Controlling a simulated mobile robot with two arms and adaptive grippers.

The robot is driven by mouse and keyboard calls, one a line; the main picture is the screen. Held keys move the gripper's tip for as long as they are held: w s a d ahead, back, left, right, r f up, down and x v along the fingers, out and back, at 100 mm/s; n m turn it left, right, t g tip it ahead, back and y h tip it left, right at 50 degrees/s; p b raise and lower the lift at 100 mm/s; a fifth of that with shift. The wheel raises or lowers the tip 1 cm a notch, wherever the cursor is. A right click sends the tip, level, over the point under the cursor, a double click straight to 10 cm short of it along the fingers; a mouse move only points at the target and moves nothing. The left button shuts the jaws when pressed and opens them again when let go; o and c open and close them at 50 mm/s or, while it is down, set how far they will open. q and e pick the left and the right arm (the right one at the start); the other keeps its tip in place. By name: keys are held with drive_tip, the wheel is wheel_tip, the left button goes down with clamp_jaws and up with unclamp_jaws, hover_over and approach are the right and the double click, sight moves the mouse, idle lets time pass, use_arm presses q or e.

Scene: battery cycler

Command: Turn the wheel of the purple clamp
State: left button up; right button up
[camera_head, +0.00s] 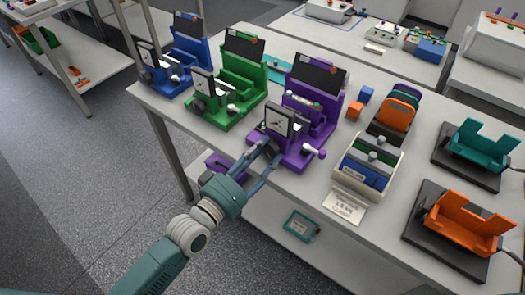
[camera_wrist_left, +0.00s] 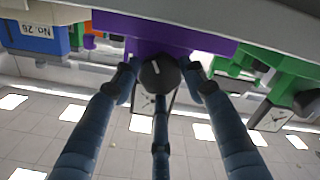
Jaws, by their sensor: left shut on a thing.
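The purple clamp (camera_head: 318,108) stands at the table's near edge, with a square dial gauge (camera_head: 279,121) on its front and a white-handled lever at its right. My left gripper (camera_head: 268,151) reaches up to its front, below the gauge. In the left wrist view, the dark round wheel (camera_wrist_left: 159,74) with a white mark sits between my left fingertips, in front of the purple body (camera_wrist_left: 165,32). The fingers are shut on the wheel from both sides. In the head view the fingers mostly hide the wheel. My right gripper is not in view.
A green clamp (camera_head: 243,82) and a blue clamp (camera_head: 186,52) stand to the left. To the right are a grey-white holder (camera_head: 366,170), an orange block (camera_head: 354,109), and teal (camera_head: 484,147) and orange (camera_head: 466,222) cradles. A lower shelf (camera_head: 270,208) lies beneath.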

use_arm(q)
drive_tip(key=m, duration=0.2)
drive_tip(key=m+p, duration=0.1)
drive_tip(key=m, duration=0.3)
drive_tip(key=shift+s+f+m+p, duration=0.1)
drive_tip(key=shift+f+m+p, duration=0.2)
drive_tip(key=shift+p, duration=0.1)
drive_tip(key=m, duration=0.3)
drive_tip(key=shift+f+m+p, duration=0.1)
drive_tip(key=shift+m+p, duration=0.2)
drive_tip(key=shift+p, duration=0.1)
drive_tip(key=shift+m, duration=0.7)
drive_tip(key=shift+f, duration=0.1)
drive_tip(key=o, duration=0.9)
drive_tip(key=shift+o, duration=1.3)
drive_tip(key=shift+a, duration=0.1)
drive_tip(key=shift+r, duration=0.2)
